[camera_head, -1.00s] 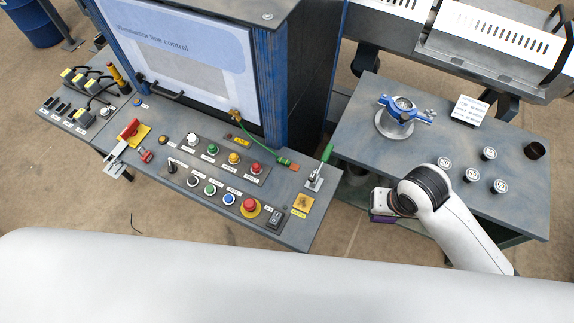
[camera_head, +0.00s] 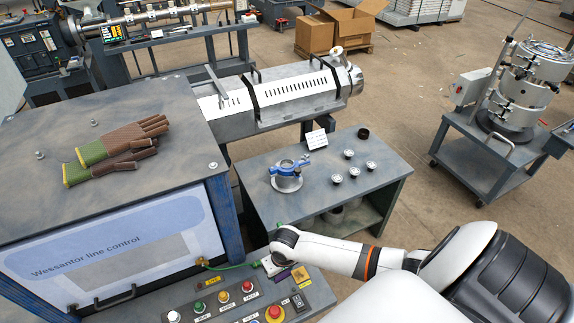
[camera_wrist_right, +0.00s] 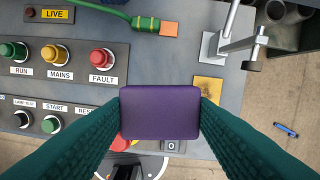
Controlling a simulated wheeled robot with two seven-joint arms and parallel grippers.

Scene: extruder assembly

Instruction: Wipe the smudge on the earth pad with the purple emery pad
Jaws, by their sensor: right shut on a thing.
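The purple emery pad (camera_wrist_right: 160,112) is between the two teal fingers of my right gripper (camera_wrist_right: 160,118), which is shut on it. In the head view, my right gripper (camera_head: 275,264) is over the right end of the control console, with the purple pad (camera_head: 284,279) just showing below it. The yellow earth pad (camera_head: 301,277) lies on the console just right of the gripper. The smudge is hard to make out. My left gripper is not in view.
A metal lever clamp (camera_wrist_right: 232,44) stands beside the earth pad. A green cable with an orange plug (camera_wrist_right: 168,28) lies nearby. Buttons, including a red fault button (camera_wrist_right: 102,58), fill the console to the left. A side table (camera_head: 300,215) holds a blue clamp.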

